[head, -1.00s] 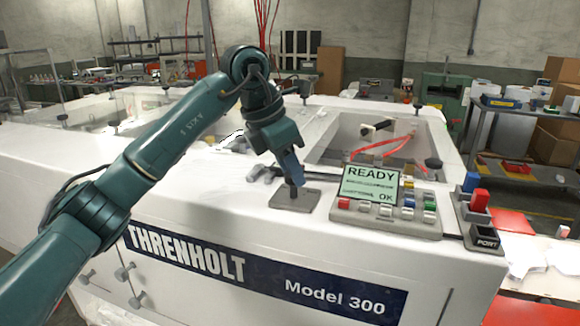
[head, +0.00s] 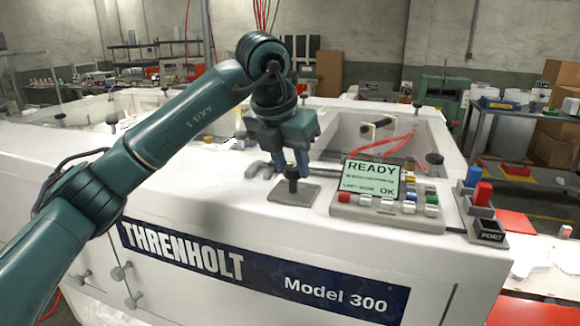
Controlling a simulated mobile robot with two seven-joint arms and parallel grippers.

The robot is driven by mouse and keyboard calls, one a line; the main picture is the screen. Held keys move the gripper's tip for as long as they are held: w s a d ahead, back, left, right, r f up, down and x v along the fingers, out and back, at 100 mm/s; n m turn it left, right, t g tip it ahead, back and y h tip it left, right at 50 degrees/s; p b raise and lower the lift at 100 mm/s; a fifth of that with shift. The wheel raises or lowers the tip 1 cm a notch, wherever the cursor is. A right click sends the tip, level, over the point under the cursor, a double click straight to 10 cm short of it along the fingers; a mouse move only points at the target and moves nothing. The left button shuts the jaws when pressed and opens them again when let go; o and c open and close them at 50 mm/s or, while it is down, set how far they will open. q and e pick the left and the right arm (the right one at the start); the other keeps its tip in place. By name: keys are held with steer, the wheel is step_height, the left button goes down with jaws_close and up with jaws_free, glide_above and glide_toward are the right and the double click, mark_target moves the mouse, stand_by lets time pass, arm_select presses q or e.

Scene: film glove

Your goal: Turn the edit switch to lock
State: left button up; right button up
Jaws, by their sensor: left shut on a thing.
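A dark upright switch knob (head: 292,187) stands on a small grey square plate (head: 310,195) on top of the white machine, left of the control panel. No edit or lock marking can be read on the plate. My left gripper (head: 291,172) points down from above and is shut on the top of the switch knob. Its fingers partly hide the knob. My right gripper is out of view.
The control panel (head: 400,214) has coloured buttons and a screen (head: 371,180) reading READY and OK. A red switch (head: 482,194) and a PORT box (head: 487,230) are at the right. An open bay with red tubing (head: 395,145) lies behind.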

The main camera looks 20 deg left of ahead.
arm_select(q)
steer(key=n+y+b, duration=0.1)
steer(key=n, duration=0.2)
steer(key=shift+d, duration=0.1)
steer(key=n+y, duration=0.1)
steer(key=n, duration=0.1)
steer(key=shift+d+n+b, duration=0.1)
steer(key=shift+n+b, duration=0.2)
steer(key=shift+b, duration=0.1)
steer(key=n+y, duration=0.1)
steer(key=n, duration=0.1)
steer(key=shift+d+n, duration=0.1)
steer(key=shift+n, duration=0.2)
steer(key=shift+w+r+n+g+y, duration=0.1)
steer(key=shift+n+g+y, duration=0.35)
steer(key=shift+n, duration=0.55)
steer(key=shift+n+p, duration=0.35)
steer(key=shift+n, duration=0.15)
steer(key=shift+y, duration=0.25)
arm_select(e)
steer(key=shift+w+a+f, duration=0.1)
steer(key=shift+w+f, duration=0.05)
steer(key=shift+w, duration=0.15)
arm_select(q)
steer(key=o, duration=1)
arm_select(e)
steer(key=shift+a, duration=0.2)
